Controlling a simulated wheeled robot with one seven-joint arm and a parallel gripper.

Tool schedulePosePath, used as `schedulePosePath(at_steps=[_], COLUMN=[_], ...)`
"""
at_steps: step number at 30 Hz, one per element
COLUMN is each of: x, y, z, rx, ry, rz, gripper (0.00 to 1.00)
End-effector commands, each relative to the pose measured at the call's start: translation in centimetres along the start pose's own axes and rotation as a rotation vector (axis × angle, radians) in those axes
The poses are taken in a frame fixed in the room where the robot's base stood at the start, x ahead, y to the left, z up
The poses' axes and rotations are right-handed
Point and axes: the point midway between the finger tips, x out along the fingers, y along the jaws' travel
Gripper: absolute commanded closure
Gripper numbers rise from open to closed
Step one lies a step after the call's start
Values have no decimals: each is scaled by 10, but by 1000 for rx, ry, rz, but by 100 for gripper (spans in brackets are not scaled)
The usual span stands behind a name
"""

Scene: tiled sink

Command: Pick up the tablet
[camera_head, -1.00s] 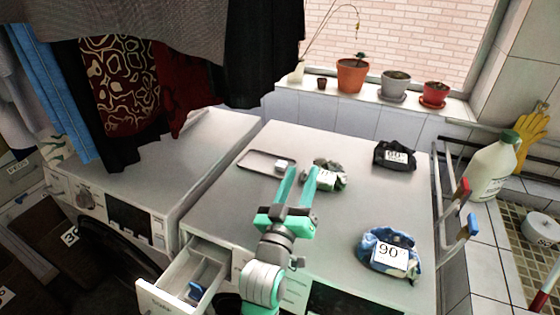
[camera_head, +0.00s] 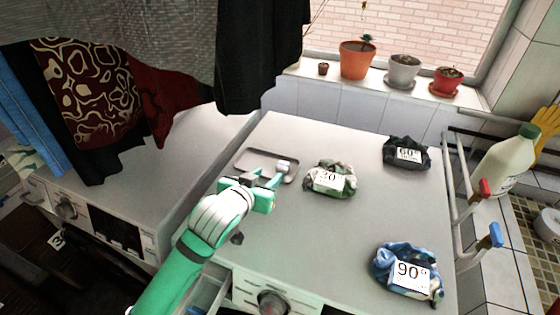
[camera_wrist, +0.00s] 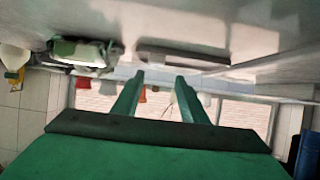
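The tablet (camera_head: 285,165) is a small white block on the right part of a shallow grey tray (camera_head: 241,166), on top of the right-hand machine. My gripper (camera_head: 268,174) is low over the tray, with its fingertips just left of and in front of the tablet. In the wrist view, my gripper's (camera_wrist: 160,77) two green fingers stand apart with nothing seen held between them. The tray shows there as a dark strip (camera_wrist: 185,60) beyond the fingertips. I cannot make out the tablet in the wrist view, nor tell whether a finger touches it.
A patterned cloth bundle marked 30 (camera_head: 330,180) lies right of the tray. A dark bundle (camera_head: 406,153) and a blue bundle (camera_head: 408,272) lie farther right. Hanging clothes (camera_head: 95,90) are at left. An open drawer (camera_head: 208,294) is partly behind my arm. The machine top's middle is clear.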

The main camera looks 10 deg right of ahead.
Motion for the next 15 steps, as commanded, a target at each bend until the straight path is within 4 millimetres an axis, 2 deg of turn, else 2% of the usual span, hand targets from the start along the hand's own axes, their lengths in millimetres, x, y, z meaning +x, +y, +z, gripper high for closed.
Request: schedulePosePath(at_steps=[9,15], x=[46,56], y=[6,4], z=[-1,0], rx=[5,4], ry=[-2,-1], rz=[8,4], gripper=[61,61])
